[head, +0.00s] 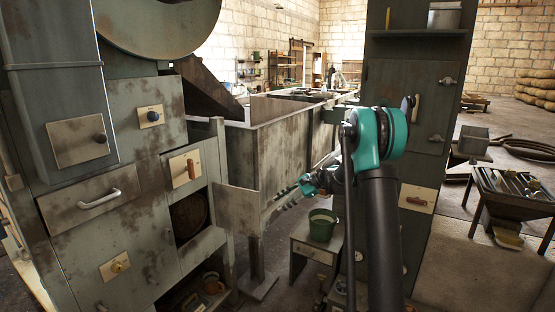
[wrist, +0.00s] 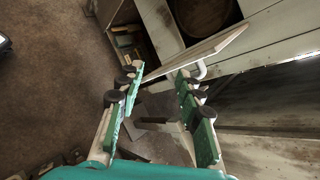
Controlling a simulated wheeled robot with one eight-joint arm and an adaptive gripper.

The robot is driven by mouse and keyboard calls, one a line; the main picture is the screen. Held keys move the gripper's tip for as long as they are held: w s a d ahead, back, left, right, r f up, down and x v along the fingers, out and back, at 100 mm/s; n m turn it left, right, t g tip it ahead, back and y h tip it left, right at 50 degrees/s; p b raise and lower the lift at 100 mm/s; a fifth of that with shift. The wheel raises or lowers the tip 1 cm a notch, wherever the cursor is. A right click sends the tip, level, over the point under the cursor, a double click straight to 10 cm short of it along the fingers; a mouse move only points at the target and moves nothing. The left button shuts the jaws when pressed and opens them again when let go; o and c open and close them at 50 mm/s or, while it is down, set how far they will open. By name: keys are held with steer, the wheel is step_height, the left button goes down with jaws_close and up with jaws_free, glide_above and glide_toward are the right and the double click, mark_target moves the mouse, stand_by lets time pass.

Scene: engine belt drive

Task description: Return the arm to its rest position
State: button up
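My gripper (head: 291,194) is at the end of my teal and black arm, in the middle of the head view. In the wrist view its two green fingers (wrist: 158,77) stand apart with nothing held between them. A swung-out grey panel door (head: 237,208) is just left of the gripper in the head view. The door's pale edge (wrist: 222,42) and a white handle (wrist: 201,71) lie just beyond the fingertips in the wrist view. I cannot tell whether the fingers touch the door.
An open compartment with a round opening (head: 188,217) is in the worn cabinet (head: 135,238) at left. A long metal trough (head: 281,141) stands behind the gripper. A green bucket (head: 321,226) sits on a small stand (head: 310,256) below. A tall dark cabinet (head: 410,90) is at right.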

steer(key=s+d+f+n+t+h, duration=0.1)
steer(key=s+d, duration=0.4)
steer(key=s, duration=0.8)
steer(key=s+d+f+n+t+h, duration=0.1)
steer(key=s+d+f+n+h, duration=0.3)
steer(key=s, duration=0.9)
steer(key=s+d+f+n+t+h, duration=0.1)
steer(key=s+d+n+h, duration=0.5)
steer(key=s, duration=0.7)
steer(key=shift+s+d+f+t, duration=0.35)
steer(key=shift+d+f, duration=0.3)
steer(key=shift+d, duration=0.4)
steer(key=shift+w, duration=0.1)
